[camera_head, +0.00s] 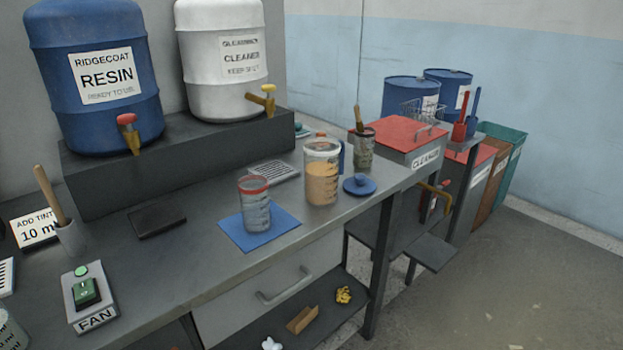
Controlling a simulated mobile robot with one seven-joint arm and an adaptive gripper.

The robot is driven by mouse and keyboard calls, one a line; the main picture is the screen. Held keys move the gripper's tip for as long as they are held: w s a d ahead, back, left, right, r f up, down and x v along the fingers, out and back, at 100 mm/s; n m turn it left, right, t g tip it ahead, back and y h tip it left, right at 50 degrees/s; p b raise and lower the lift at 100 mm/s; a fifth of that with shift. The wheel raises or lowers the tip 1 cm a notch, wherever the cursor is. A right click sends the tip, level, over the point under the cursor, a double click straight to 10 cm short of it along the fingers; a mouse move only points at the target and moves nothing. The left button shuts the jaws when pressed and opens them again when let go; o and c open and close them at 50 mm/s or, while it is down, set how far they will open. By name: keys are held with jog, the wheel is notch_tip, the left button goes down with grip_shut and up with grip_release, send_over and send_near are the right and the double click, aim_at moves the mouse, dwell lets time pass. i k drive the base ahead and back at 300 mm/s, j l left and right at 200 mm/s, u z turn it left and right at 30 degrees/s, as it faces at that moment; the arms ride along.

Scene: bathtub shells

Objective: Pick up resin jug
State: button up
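A clear jug (322,182) stands upright on the grey bench, near its front edge. It holds a tan liquid and has a blue handle on its right side. Its own label is too small to read, but it is the only jug-like vessel with a handle in sight, so I take it as the resin jug. A round blue lid (359,185) with a knob lies to its right. My gripper is not in view.
A clear cup with a red band (254,205) stands on a blue mat (233,233), left of the jug. A pot with a brush (363,150) stands behind right. A blue RESIN drum (97,80) and white CLEANER drum (222,60) stand on a raised shelf. Floor at right is clear.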

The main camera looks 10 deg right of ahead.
aim_at(324, 157)
jog(key=i+l, duration=0.1)
jog(key=l, duration=0.35)
jog(key=i+l, duration=0.1)
jog(key=l, duration=0.35)
jog(key=i+l, duration=0.1)
jog(key=l, duration=0.4)
jog(key=i+l, duration=0.15)
jog(key=l, duration=0.3)
jog(key=i+l, duration=0.1)
jog(key=l, duration=0.35)
jog(key=i+l, duration=0.1)
jog(key=l, duration=0.35)
jog(key=i+l, duration=0.1)
jog(key=l, duration=0.35)
jog(key=l+z, duration=0.05)
